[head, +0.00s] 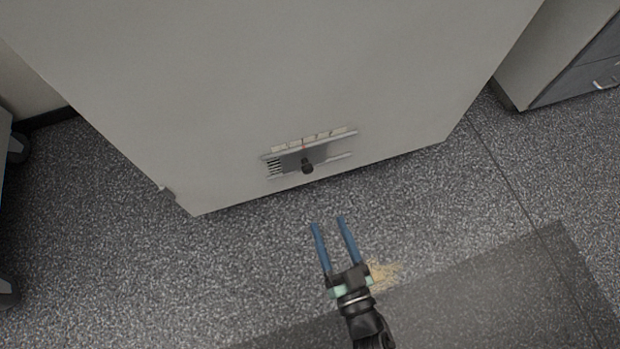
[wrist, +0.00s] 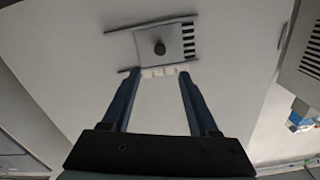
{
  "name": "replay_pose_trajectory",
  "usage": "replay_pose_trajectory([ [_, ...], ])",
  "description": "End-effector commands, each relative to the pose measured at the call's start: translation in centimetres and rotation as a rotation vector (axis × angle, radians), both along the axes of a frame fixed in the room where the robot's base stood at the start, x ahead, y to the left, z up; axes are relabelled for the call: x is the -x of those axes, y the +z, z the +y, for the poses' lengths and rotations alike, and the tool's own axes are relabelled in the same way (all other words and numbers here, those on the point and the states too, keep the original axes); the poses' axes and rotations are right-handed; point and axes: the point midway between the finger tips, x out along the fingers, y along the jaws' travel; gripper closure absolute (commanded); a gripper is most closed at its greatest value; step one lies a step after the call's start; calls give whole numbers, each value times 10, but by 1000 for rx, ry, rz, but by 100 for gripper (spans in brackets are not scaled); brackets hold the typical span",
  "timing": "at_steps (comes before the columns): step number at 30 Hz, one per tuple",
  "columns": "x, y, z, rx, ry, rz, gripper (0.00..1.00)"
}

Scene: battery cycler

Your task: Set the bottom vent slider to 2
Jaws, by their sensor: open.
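The bottom vent slider is a grey plate (head: 319,154) with a dark round knob (head: 307,167), set between two rails low on the cabinet front. Vent slots (head: 274,167) show at its left end in the head view. A pale scale strip (head: 325,137) with a red mark runs above it; its digits are too small to read. In the wrist view the scene is inverted, with the knob (wrist: 160,48) beyond the fingertips and the slots (wrist: 189,40) at right. My gripper (head: 327,222) is open and empty, its blue fingers pointing at the vent, apart from the knob.
The large pale cabinet (head: 220,90) stands on speckled grey floor (head: 110,240). A drawer unit (head: 575,75) stands at the right. A darker mat-like patch (head: 480,300) and a small tan stain (head: 383,273) lie near my arm. Floor before the vent is clear.

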Motion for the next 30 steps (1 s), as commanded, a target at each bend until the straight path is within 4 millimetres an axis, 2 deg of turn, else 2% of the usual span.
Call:
replay_pose_trajectory([
  [5,-24,-1,8,-1,2,-6,40],
  [12,-73,-2,25,0,2,-7,40],
  [18,-105,-1,35,0,3,-5,40],
  [24,-119,1,39,1,0,-3,40],
  [30,-121,2,39,2,-1,-1,40],
])
